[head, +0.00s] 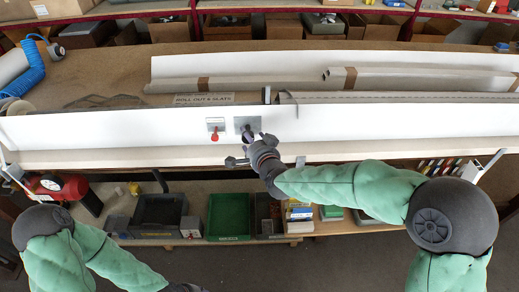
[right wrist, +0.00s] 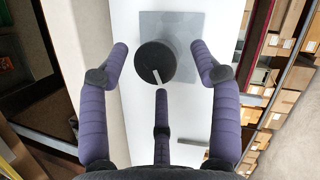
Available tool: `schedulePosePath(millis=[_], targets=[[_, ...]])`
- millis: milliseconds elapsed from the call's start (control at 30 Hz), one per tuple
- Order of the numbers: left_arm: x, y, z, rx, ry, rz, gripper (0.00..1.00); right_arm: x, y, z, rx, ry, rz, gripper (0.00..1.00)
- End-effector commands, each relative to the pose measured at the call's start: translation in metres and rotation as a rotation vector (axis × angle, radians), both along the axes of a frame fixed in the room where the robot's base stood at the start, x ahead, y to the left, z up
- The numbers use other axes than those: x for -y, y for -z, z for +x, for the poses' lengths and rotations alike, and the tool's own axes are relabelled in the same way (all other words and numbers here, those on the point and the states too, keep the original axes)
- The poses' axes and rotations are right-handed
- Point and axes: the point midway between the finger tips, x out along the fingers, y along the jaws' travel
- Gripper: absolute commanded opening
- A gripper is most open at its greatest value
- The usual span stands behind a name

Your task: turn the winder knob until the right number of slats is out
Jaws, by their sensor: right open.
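The winder knob (right wrist: 155,62) is dark and round with a pale pointer line, on a grey square plate (right wrist: 180,22) on a white panel. In the head view the plate (head: 241,121) shows, with the knob partly covered by my right gripper (head: 254,138). In the right wrist view my right gripper (right wrist: 160,65) is open, its fingers around the knob with gaps at both sides. A sign (head: 204,99) above the panel reads "ROLL OUT", a digit I cannot read surely, and "SLATS". Of my left gripper, only a dark part (head: 186,287) shows at the bottom edge.
A small plate with a red knob or lever (head: 214,135) is left of the winder. Long pale profiles (head: 420,80) lie on the bench behind the panel (head: 90,127). Below are a green bin (head: 229,215), dark trays (head: 158,212) and a red tank (head: 60,186).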

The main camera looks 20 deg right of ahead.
Motion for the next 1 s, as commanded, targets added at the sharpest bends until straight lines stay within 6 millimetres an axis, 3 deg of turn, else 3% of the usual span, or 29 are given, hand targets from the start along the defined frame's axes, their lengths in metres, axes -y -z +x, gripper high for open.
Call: schedulePosePath(millis=[500, 700, 1000], targets=[[0.000, 0.000, 0.000, 0.000, 0.000, 0.000, 0.40, 0.003, -0.023, -0.077, 0.006, 0.001, 0.000, 0.64], [0.000, 0.000, 0.000, 0.000, 0.000, 0.000, 0.40, 0.004, -0.026, -0.090, 0.006, 0.001, 0.000, 0.64], [0.000, 0.000, 0.000, 0.000, 0.000, 0.000, 0.40, 0.004, -0.026, -0.091, 0.005, 0.001, -0.001, 0.64]])
